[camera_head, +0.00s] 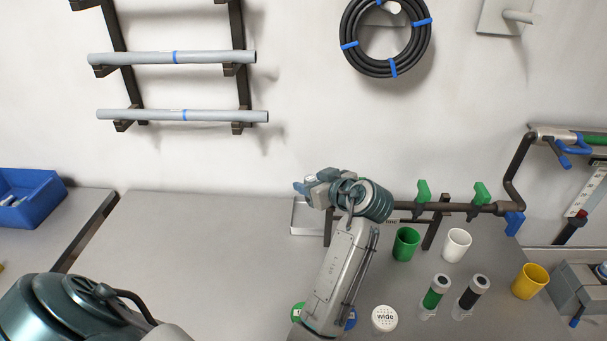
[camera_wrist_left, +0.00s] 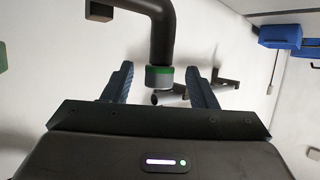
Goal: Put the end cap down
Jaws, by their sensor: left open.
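My left gripper (camera_head: 308,186) is open at the left end of the dark pipe manifold (camera_head: 460,207). In the left wrist view, its two blue fingers (camera_wrist_left: 160,88) stand apart on either side of a short grey piece with a green band, which looks like the end cap (camera_wrist_left: 160,78). This piece sits at the end of a dark bent pipe (camera_wrist_left: 162,35). Gaps show on both sides, so the fingers do not appear to touch it. In the head view the cap is hidden by my gripper and wrist. My right gripper is not in view.
A pale tray (camera_head: 302,222) lies on the bench just below my gripper. Green (camera_head: 406,244), white (camera_head: 456,245) and yellow (camera_head: 530,282) cups stand at right, with a "wide" shaker (camera_head: 384,318) in front. The bench's left part (camera_head: 190,255) is clear. A blue bin (camera_head: 30,200) is far left.

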